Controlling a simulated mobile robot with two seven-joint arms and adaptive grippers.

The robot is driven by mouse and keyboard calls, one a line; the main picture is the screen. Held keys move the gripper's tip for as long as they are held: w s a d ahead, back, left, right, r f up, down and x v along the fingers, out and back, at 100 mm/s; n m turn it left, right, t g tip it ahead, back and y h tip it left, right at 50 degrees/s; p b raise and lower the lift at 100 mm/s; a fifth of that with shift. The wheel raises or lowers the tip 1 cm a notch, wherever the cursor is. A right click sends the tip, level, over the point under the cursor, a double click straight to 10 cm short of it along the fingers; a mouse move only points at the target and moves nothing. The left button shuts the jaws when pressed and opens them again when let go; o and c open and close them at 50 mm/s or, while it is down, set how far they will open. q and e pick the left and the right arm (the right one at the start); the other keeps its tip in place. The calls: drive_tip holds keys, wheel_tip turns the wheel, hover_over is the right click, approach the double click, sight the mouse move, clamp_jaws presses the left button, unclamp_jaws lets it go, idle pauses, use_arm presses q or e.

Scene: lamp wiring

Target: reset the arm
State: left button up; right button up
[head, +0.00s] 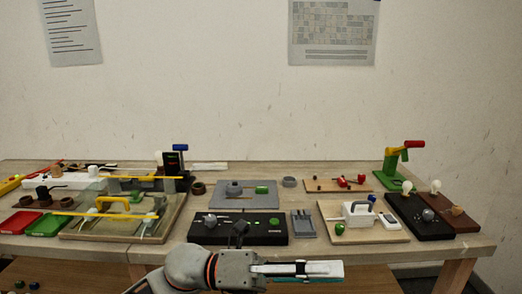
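My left gripper (318,270) is low in the middle of the head view, in front of the table's near edge. Its arm comes in from the bottom left, grey with an orange ring at a joint. The gripper points to the right and lies roughly level. Its fingers are seen side-on as one long pale and dark shape, so I cannot tell whether they are apart. I make out no object held in it. My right gripper is not in view.
The wooden table (160,248) carries several boards. A black panel (265,232) stands just behind my gripper. A transparent-covered board (70,235) is left. A pale board (385,235), dark bulb bases (428,230) and a green-red clamp (393,160) are right.

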use_arm(q)
drive_tip(key=w+a+f+n+t+h, duration=0.1)
drive_tip(key=w+a+f+n+t, duration=0.2)
drive_tip(key=n+t, duration=0.5)
drive_tip(key=w+a+f+n+t, duration=0.2)
drive_tip(key=w+a+n+t, duration=0.3)
drive_tip(key=n, duration=0.4)
drive_tip(key=w+a+f+n+t+y, duration=0.2)
drive_tip(key=a+f+n+t+y, duration=0.6)
drive_tip(key=f+n, duration=0.45)
drive_tip(key=s+a+f+n+g+y, duration=0.2)
drive_tip(key=s+f, duration=0.4)
drive_tip(key=f, duration=0.3)
drive_tip(key=s+a+f+n+g+y+p, duration=0.1)
drive_tip(key=s+a+f+n+y, duration=0.3)
drive_tip(key=f, duration=0.5)
drive_tip(key=s+a+f+n+g+y, duration=0.3)
drive_tip(key=s+a+f+n+y, duration=0.1)
drive_tip(key=s+a+f, duration=0.4)
drive_tip(key=shift+s+a+f+n+g, duration=0.25)
drive_tip(key=shift+f+n, duration=0.25)
drive_tip(key=shift+n, duration=0.35)
